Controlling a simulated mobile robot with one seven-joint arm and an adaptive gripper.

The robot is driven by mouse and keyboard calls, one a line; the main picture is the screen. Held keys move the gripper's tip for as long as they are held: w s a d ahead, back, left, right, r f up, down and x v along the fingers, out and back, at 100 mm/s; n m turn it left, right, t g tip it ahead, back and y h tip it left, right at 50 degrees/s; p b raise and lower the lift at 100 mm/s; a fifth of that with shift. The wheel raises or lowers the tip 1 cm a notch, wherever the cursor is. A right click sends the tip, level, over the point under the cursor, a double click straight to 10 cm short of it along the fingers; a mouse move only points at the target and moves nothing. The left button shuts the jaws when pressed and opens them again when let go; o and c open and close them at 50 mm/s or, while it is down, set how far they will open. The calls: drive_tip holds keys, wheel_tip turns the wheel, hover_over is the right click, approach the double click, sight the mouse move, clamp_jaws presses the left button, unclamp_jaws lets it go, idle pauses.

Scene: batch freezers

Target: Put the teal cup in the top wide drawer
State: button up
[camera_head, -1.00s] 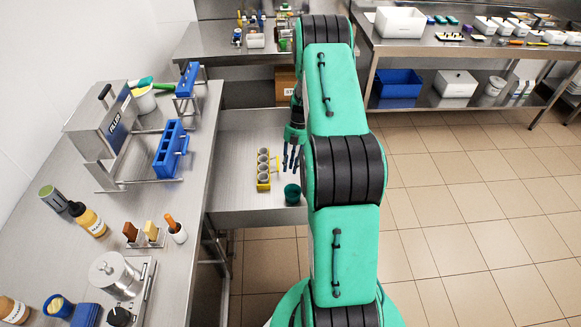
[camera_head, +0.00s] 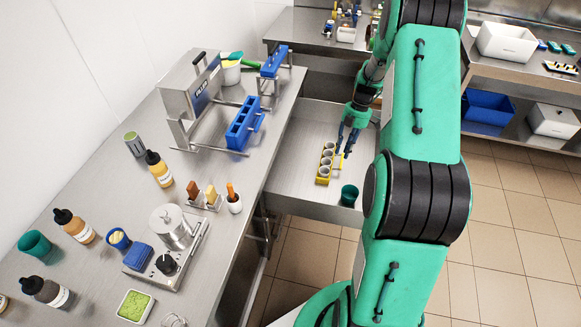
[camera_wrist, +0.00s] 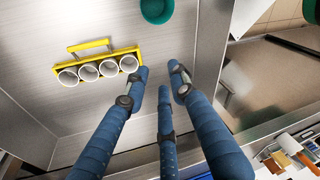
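A teal cup (camera_head: 349,195) stands in an open wide steel drawer (camera_head: 307,122), near the drawer's front right corner. The cup also shows at the top edge of the wrist view (camera_wrist: 157,10), partly cut off. Another teal cup (camera_head: 36,243) stands on the counter at far left. My gripper (camera_head: 347,143) is over the drawer, apart from the cup in it. In the wrist view, my gripper's (camera_wrist: 161,78) blue fingers are spread with nothing between them.
A yellow rack (camera_head: 326,162) with several white cups lies in the drawer beside the teal cup. The counter holds a steel machine (camera_head: 187,92), blue racks (camera_head: 245,123) and bottles (camera_head: 159,169). Tiled floor (camera_head: 510,215) is clear at right.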

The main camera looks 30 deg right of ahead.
drive_tip(key=s+a+r+m+t+h, duration=0.15)
drive_tip(key=a+r+m, duration=0.25)
drive_tip(key=a+r, duration=0.85)
drive_tip(key=s+a+r+m+t+h, duration=0.1)
drive_tip(key=s+a+r+m, duration=0.15)
drive_tip(key=a+r, duration=1)
drive_tip(key=s+a+r+m+t, duration=0.2)
drive_tip(key=s+a+r+m, duration=0.3)
drive_tip(key=s, duration=0.5)
drive_tip(key=s+a+r+m+t, duration=0.2)
drive_tip(key=s+a+r+m, duration=0.2)
drive_tip(key=s+a+r, duration=0.3)
drive_tip(key=s+a, duration=0.2)
drive_tip(key=s, duration=0.1)
drive_tip(key=shift+s+a+r+m, duration=0.25)
drive_tip(key=shift+a+m, duration=0.05)
drive_tip(key=shift+m, duration=0.05)
